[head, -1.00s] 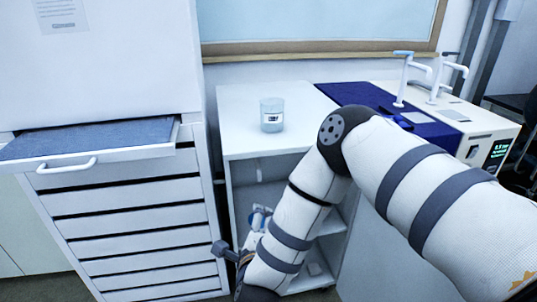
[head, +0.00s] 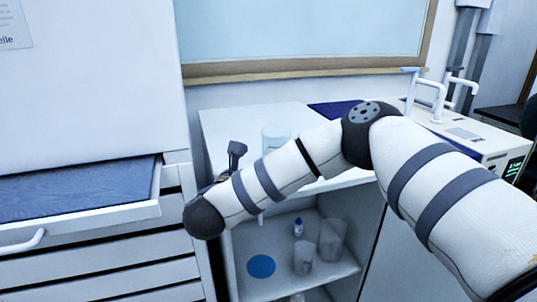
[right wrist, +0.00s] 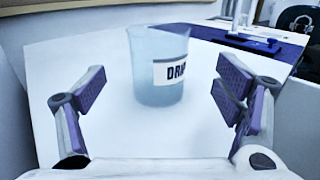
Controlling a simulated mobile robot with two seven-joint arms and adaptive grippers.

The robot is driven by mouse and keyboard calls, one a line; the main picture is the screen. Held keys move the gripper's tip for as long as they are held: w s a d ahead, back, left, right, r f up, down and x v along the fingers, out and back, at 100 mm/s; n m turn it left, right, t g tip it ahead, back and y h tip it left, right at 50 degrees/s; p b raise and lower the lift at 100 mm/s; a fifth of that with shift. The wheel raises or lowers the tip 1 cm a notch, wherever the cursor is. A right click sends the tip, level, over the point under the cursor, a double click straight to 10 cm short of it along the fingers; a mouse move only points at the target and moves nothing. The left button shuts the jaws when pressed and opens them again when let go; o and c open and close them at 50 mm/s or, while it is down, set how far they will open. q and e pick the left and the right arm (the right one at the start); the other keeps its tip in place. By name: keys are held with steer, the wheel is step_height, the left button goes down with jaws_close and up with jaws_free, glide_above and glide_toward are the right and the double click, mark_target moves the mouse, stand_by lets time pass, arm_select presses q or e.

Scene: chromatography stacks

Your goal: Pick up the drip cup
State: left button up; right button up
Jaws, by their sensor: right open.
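The drip cup is a pale, translucent blue cup with a white label. It stands upright on the white cabinet top in the head view (head: 277,133), its lower part hidden behind my right arm. In the right wrist view the drip cup (right wrist: 160,62) is straight ahead, with "DRI" readable on its label. My right gripper (right wrist: 158,92) is open and empty. Its two padded fingers are spread to the left and right of the cup, and the cup appears beyond them, not gripped. My left gripper is not in view.
An open drawer (head: 110,213) juts out at the left. The cabinet's open shelf below holds a blue disc (head: 261,266), a small bottle (head: 298,227) and clear beakers (head: 332,240). A white instrument (head: 478,140) and a dark blue mat (right wrist: 240,40) are right of the cup.

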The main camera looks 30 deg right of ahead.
mark_target(276, 146)
steer(key=x, duration=0.4)
steer(key=f+x, duration=0.1)
steer(key=x, duration=0.2)
steer(key=shift+w+d, duration=0.1)
steer(key=shift+p, duration=0.3)
steer(key=c, duration=1.3)
